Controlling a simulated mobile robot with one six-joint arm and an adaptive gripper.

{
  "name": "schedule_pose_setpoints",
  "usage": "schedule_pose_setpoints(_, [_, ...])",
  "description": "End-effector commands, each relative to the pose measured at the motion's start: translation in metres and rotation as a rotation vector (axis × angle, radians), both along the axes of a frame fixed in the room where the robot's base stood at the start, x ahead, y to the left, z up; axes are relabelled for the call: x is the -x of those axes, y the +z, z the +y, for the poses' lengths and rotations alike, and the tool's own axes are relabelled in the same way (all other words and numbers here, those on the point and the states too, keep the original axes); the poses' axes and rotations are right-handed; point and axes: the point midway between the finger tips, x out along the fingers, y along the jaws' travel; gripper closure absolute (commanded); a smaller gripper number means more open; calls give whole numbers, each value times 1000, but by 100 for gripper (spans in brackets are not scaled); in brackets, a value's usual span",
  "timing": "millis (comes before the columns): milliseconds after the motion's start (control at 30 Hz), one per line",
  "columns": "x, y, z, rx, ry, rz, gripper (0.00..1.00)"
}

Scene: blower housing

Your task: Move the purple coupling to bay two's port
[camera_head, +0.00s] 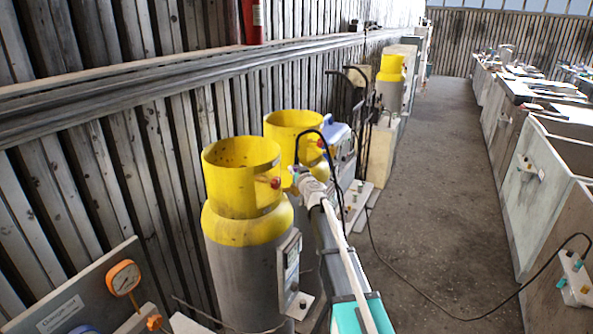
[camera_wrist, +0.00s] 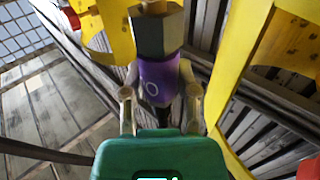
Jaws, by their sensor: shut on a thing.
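The purple coupling (camera_wrist: 160,82) is in my gripper (camera_wrist: 160,94), which has a finger on each side of it in the wrist view. The coupling has a light ring mark and a grey faceted body above it with a brass-coloured end. In the head view my gripper (camera_head: 300,174) is at the far end of my arm, beside the yellow collars of two cylinders. The coupling is too small to make out clearly there. Bay two's port cannot be told by any readable label. A pale plate with small coloured fittings (camera_head: 355,199) stands beyond my arm.
Grey cylinders with yellow collars (camera_head: 240,178) stand close to my arm's left. A black cable (camera_head: 412,292) runs across the floor to a white fitting block (camera_head: 577,280) on the right. A gauge (camera_head: 123,278) is at lower left. The middle aisle (camera_head: 430,190) is mostly clear.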

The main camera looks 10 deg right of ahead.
Motion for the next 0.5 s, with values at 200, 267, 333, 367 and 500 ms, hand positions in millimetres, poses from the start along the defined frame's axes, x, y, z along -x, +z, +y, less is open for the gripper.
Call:
schedule_pose_setpoints(200, [0,-5,0,0,0,0,100])
schedule_pose_setpoints(267, [0,-6,0,0,0,0,100])
schedule_pose_setpoints(333, [0,-7,0,0,0,0,100])
schedule_pose_setpoints(367, [0,-7,0,0,0,0,100])
schedule_pose_setpoints(500, [0,-7,0,0,0,0,53])
